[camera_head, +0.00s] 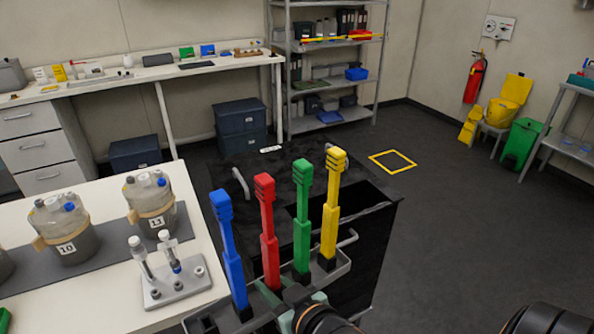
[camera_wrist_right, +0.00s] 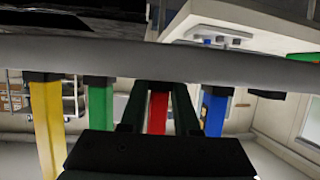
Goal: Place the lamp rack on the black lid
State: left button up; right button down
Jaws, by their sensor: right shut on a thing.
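The lamp rack (camera_head: 341,264) is a grey rail frame carrying a row of upright blue, red, green and yellow lamps. My right gripper (camera_head: 283,302) is shut on the rack near its middle and holds it up in front of the black lid. In the right wrist view the fingers of the gripper (camera_wrist_right: 157,92) reach the grey rail (camera_wrist_right: 230,66) around the red lamp. The black lid (camera_head: 267,178) is the glossy dark top of a cabinet behind the rack. The lamps hide part of it. My left gripper is out of view.
A white bench (camera_head: 100,292) at left carries jars labelled 10 and 11 (camera_head: 150,205) and a small pipette stand (camera_head: 178,287). A dark opening (camera_head: 349,201) lies at the cabinet's right side. The floor (camera_head: 450,230) to the right is clear.

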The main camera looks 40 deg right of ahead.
aim_at(291, 172)
jog(key=l+u, duration=0.1)
jog(key=l, duration=1.45)
jog(key=i+l, duration=0.15)
jog(key=l, duration=0.6)
jog(key=i, duration=0.1)
